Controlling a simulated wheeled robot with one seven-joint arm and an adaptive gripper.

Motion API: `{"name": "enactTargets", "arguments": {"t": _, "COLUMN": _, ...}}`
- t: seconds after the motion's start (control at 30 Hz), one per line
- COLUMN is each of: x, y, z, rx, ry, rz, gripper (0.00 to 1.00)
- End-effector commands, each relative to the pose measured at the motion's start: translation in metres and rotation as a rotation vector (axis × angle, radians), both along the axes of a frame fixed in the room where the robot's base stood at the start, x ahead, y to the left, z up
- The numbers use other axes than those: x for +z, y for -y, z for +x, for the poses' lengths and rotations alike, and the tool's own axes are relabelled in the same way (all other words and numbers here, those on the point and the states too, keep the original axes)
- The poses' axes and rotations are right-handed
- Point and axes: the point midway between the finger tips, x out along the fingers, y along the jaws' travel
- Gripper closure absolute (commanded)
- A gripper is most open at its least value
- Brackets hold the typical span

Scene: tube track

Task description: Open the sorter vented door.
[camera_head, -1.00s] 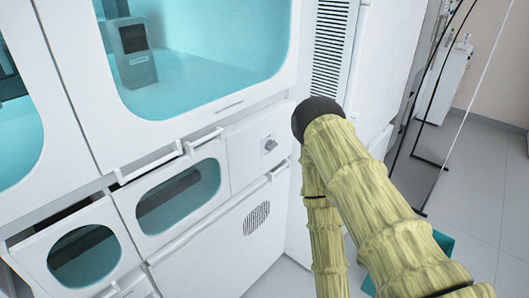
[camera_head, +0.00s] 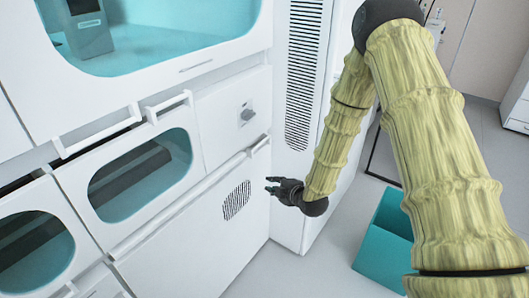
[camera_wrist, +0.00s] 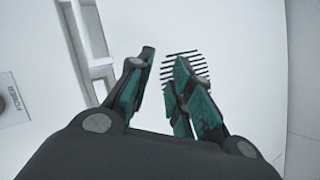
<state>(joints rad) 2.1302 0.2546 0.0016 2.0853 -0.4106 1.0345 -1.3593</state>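The vented door (camera_head: 190,250) is a white lower panel with a small dark slotted vent (camera_head: 236,200) and looks shut. A long white bar handle (camera_head: 190,198) runs along its top edge. In the wrist view the vent (camera_wrist: 187,70) shows behind the right finger and the handle (camera_wrist: 92,50) is at the left. My gripper (camera_head: 268,186), black with teal pads, is near the door's right end, below the handle's end, and looks apart from it. In the wrist view my gripper (camera_wrist: 165,57) has its fingers apart with nothing between them.
Above the door are windowed drawers (camera_head: 140,175) with white handles and a panel with a small knob (camera_head: 248,113). A tall white cabinet with a long vent (camera_head: 303,75) stands to the right. A teal bin (camera_head: 375,255) is on the floor. Floor in front is partly clear.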

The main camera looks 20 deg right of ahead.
Motion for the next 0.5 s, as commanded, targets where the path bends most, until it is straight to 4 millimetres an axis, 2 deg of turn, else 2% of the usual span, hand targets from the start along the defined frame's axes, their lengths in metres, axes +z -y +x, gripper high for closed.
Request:
{"name": "enactTargets", "arguments": {"t": 0.03, "x": 0.013, "y": 0.007, "z": 0.020, "rx": 0.032, "ry": 0.081, "rz": -0.056, "gripper": 0.79}}
{"name": "enactTargets", "arguments": {"t": 0.1, "x": 0.035, "y": 0.014, "z": 0.040, "rx": 0.073, "ry": 0.173, "rz": -0.136, "gripper": 0.79}}
{"name": "enactTargets", "arguments": {"t": 0.23, "x": 0.066, "y": 0.023, "z": 0.062, "rx": 0.118, "ry": 0.295, "rz": -0.247, "gripper": 0.79}}
{"name": "enactTargets", "arguments": {"t": 0.37, "x": 0.080, "y": 0.027, "z": 0.072, "rx": 0.137, "ry": 0.350, "rz": -0.303, "gripper": 0.79}}
{"name": "enactTargets", "arguments": {"t": 0.5, "x": 0.083, "y": 0.027, "z": 0.081, "rx": 0.141, "ry": 0.362, "rz": -0.315, "gripper": 0.79}}
